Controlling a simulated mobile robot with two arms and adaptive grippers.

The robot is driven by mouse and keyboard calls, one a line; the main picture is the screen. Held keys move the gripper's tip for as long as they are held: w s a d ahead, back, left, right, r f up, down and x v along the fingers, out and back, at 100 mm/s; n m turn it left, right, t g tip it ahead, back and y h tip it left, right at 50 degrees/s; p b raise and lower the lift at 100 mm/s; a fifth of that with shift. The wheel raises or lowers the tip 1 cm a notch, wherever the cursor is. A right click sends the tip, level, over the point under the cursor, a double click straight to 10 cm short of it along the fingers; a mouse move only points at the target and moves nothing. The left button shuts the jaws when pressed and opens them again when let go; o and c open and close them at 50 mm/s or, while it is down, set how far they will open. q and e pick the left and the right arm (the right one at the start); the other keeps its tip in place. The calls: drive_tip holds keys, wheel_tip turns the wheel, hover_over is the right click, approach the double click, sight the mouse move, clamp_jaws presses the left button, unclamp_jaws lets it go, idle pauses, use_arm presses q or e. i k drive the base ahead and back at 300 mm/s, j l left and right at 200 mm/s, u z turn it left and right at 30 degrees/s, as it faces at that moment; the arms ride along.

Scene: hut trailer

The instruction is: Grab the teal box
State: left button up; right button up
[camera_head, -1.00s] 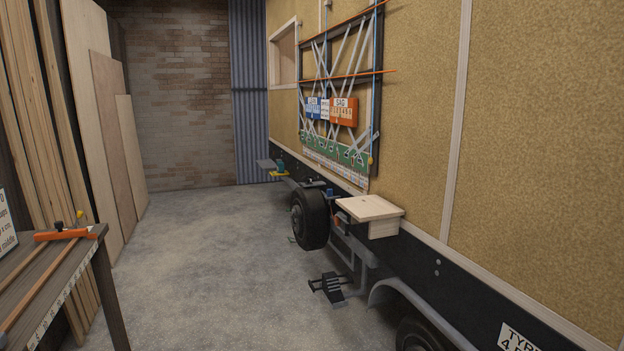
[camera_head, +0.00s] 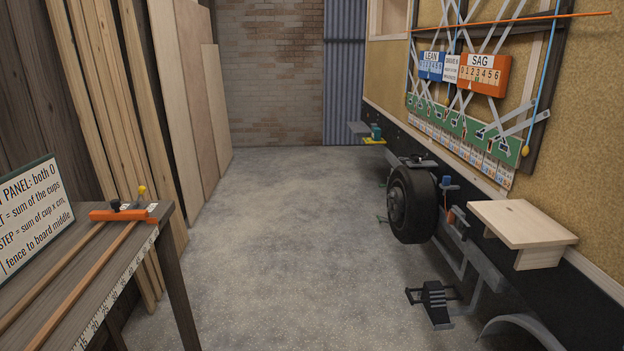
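A small teal object (camera_head: 376,132), which looks like the teal box, stands in the head view at the far end of the trailer's side. It sits on or just above a yellow plate (camera_head: 373,141), beside a grey ledge (camera_head: 357,128). It is small at this distance, so its exact shape and contact are hard to tell. Neither of my grippers is in view.
A workbench (camera_head: 130,262) with an orange fence (camera_head: 118,214) and a sign (camera_head: 40,215) is at the left. A wheel (camera_head: 413,205), a wooden step (camera_head: 522,222) and a black pedal (camera_head: 434,300) jut out at the right. The concrete floor (camera_head: 290,240) between is clear.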

sight(376, 131)
drive_tip(key=i, duration=2.3)
drive_tip(key=i+z, duration=0.1)
drive_tip(key=i, duration=0.65)
drive_tip(key=i+j, duration=0.1)
drive_tip(key=i, duration=0.65)
drive_tip(key=i+j+z, duration=0.15)
drive_tip(key=i, duration=0.65)
drive_tip(key=i+l+z, duration=0.1)
drive_tip(key=i+z, duration=0.2)
drive_tip(key=i, duration=0.9)
drive_tip(key=i+j+z, duration=0.25)
drive_tip(key=i, duration=0.9)
drive_tip(key=i+l, duration=0.05)
drive_tip(key=l, duration=0.05)
